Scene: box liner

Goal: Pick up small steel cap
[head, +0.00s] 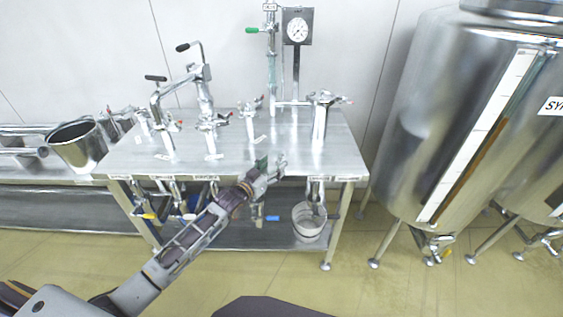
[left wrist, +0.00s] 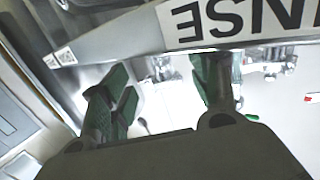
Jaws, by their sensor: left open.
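My left gripper (head: 268,172) reaches in from the lower left to the front edge of the steel table (head: 240,160) in the head view. In the left wrist view the left gripper (left wrist: 163,82) is open, its green-padded fingers spread apart with nothing clearly held between them. I cannot pick out a small steel cap with certainty; small shiny fittings behind the fingers are blurred. My right gripper is not in view.
Several steel taps (head: 210,135) and a pressure gauge (head: 298,28) stand on the table. One steel bucket (head: 78,150) is at left, another (head: 309,222) under the table's right end. A large steel tank (head: 425,120) stands at right. A lettered label (left wrist: 230,22) crosses the wrist view.

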